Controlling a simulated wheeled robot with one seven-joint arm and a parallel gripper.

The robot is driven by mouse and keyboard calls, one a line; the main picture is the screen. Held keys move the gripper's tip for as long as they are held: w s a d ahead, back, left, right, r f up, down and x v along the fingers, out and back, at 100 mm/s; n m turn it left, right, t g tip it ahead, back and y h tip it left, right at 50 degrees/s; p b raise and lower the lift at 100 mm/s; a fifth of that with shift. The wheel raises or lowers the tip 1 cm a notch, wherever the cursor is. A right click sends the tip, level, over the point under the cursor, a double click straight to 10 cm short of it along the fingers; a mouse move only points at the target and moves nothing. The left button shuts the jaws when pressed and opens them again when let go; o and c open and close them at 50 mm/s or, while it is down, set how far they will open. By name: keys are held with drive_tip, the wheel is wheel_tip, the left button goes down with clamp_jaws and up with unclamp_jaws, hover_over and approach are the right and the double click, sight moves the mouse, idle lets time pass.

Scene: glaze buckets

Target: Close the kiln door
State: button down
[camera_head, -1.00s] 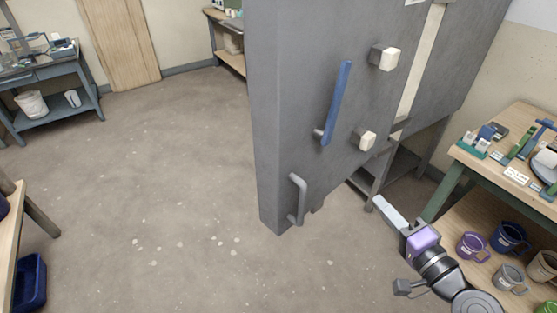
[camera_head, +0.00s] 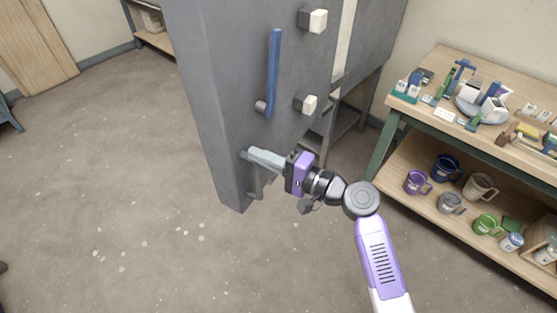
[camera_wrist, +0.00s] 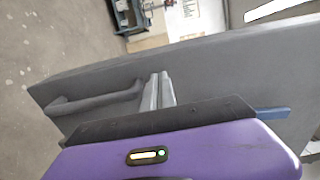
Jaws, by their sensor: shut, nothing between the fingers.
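The kiln door (camera_head: 225,100) is a thick grey slab standing open, swung out from the grey kiln body (camera_head: 372,50). A long blue bar handle (camera_head: 273,75) is on its face, with a grey pull handle (camera_head: 257,187) lower down near the free edge. My gripper (camera_head: 251,155) is shut and empty, its fingertips at the door's face near the top of the grey pull handle. In the wrist view the shut fingers (camera_wrist: 158,91) lie against or just in front of the door (camera_wrist: 200,60), beside the grey handle (camera_wrist: 95,101); contact is unclear.
Two pale square-ended knobs (camera_head: 317,21) stick out near the hinge side. A workbench (camera_head: 440,118) with tools above and several mugs on its lower shelf stands at the right. A wooden door (camera_head: 35,40) is at the back left. The floor (camera_head: 130,160) left of the kiln door is clear.

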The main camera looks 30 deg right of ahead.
sight(235, 145)
drive_tip(key=shift+p+x, duration=0.3)
drive_tip(key=shift+x, duration=1.7)
drive_tip(key=shift+w+a, duration=0.1)
